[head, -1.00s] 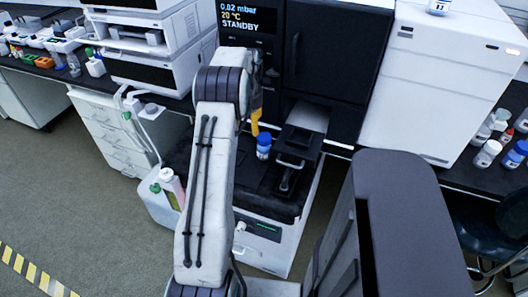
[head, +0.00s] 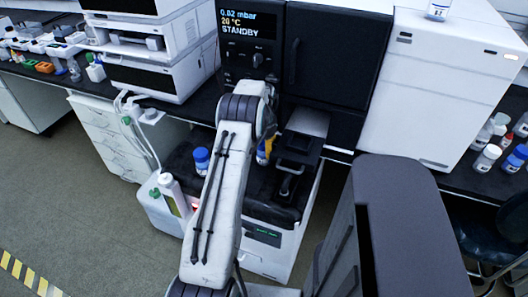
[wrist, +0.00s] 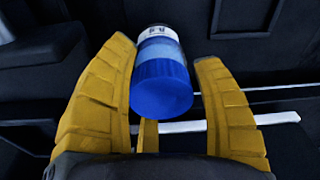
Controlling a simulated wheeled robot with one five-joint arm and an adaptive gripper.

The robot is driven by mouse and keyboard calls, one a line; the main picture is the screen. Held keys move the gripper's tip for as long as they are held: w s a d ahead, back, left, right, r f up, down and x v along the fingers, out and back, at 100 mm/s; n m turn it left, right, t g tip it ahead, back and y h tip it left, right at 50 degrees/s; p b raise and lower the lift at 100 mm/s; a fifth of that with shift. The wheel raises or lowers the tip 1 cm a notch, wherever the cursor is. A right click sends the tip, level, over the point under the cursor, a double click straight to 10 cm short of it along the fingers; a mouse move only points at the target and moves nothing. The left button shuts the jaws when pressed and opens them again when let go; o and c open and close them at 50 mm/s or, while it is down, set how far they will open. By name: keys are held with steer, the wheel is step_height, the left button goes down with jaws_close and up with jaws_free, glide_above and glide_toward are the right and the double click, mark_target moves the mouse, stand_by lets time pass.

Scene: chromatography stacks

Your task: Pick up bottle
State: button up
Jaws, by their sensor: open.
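A bottle with a blue cap (wrist: 162,88) and a pale blue-and-white label lies between the two yellow fingers of my gripper (wrist: 170,90) in the wrist view. The fingers are open, one on each side of it; I cannot tell whether either touches it. In the head view, my gripper (head: 268,146) is mostly hidden behind my arm, with a blue-capped bottle (head: 261,157) partly showing beside its yellow finger. Another blue-capped bottle (head: 201,158) stands on the black top of the low white unit, left of my arm.
A black handled fixture (head: 296,152) is just right of my gripper. The black instrument with a display (head: 249,40) rises behind it. A white jug (head: 170,190) stands left of the unit. Several bottles (head: 487,158) stand on the right bench.

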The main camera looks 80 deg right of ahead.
steer(key=shift+f, duration=0.15)
steer(key=c, duration=1)
step_height(320, 180, up, 26)
steer(key=p, duration=0.5)
steer(key=shift+p, duration=0.4)
steer(key=shift+r+p, duration=0.65)
steer(key=shift+r, duration=0.4)
